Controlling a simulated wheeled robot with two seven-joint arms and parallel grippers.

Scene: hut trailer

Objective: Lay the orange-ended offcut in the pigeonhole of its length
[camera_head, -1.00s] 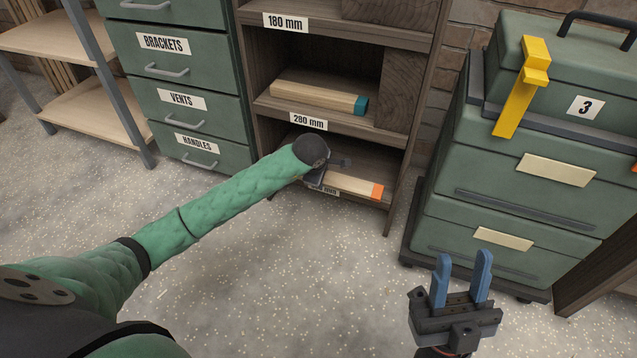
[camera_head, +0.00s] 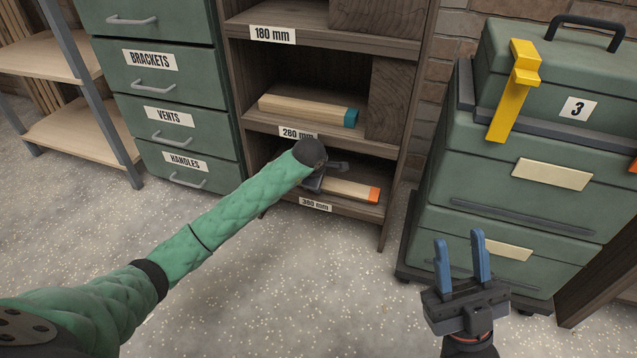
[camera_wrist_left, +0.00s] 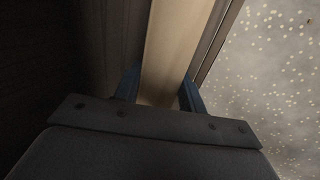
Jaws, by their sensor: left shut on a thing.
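The orange-ended offcut (camera_head: 349,190) is a pale wooden bar in the bottom pigeonhole, above the label that seems to read 380 mm (camera_head: 316,204). Its orange end (camera_head: 374,195) points right, near the front edge. My left gripper (camera_head: 318,180) reaches into that opening, its fingers mostly hidden in the head view. In the left wrist view its blue fingers (camera_wrist_left: 158,92) stand on both sides of the offcut (camera_wrist_left: 172,50), shut on it. I cannot tell whether the offcut rests fully on the shelf board. My right gripper (camera_head: 461,262) is open and empty above the floor.
A teal-ended offcut (camera_head: 310,110) lies in the pigeonhole above, over the 280 mm label (camera_head: 298,133). The 180 mm label (camera_head: 272,35) is higher. Green drawers (camera_head: 182,119) stand left, a green tool chest (camera_head: 545,175) right. The floor (camera_head: 270,290) in front is clear.

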